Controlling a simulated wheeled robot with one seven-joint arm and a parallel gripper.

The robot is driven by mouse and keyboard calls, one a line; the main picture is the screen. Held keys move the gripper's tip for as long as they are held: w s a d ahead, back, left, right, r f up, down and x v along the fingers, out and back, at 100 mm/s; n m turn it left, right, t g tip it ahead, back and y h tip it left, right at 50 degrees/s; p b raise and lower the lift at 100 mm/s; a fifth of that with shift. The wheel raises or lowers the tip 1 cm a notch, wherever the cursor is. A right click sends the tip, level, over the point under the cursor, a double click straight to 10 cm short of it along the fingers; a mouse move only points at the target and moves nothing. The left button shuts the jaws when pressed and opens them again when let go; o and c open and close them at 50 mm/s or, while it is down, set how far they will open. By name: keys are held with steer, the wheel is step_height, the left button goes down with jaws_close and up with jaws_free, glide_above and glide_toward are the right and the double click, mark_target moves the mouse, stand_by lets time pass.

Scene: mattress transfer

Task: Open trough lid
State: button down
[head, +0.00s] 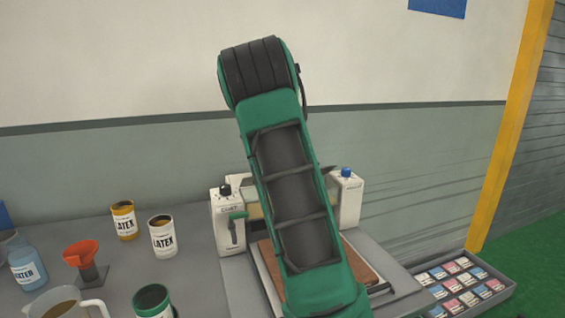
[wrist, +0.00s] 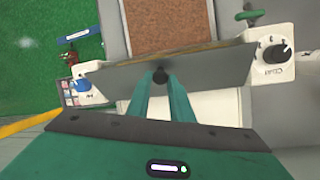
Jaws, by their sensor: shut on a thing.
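The coating machine has two white end housings, left (head: 226,224) and right (head: 348,197) in the head view. Between them, the wrist view shows a long grey trough lid (wrist: 215,72) with a small dark knob (wrist: 160,72) at its middle. My gripper (wrist: 161,82) has its green fingers closed together on this knob. Whether the lid is raised at all cannot be told. In the head view my green arm covers the middle of the machine and hides the gripper, knob and most of the lid.
A brown board (head: 360,259) lies in front of the machine, partly behind my arm. Latex cans (head: 163,237), an orange funnel (head: 81,254), a jug (head: 68,303) and a bottle (head: 27,268) stand left. A tray of small boxes (head: 510,287) is at right. A wall stands behind.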

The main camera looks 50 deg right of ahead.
steer(key=shift+w+a+g, duration=0.3)
steer(key=shift+w, duration=0.2)
steer(key=shift+d+r+y, duration=0.1)
steer(key=shift+d+y, duration=0.1)
steer(key=shift+y, duration=0.1)
steer(key=shift+d, duration=0.1)
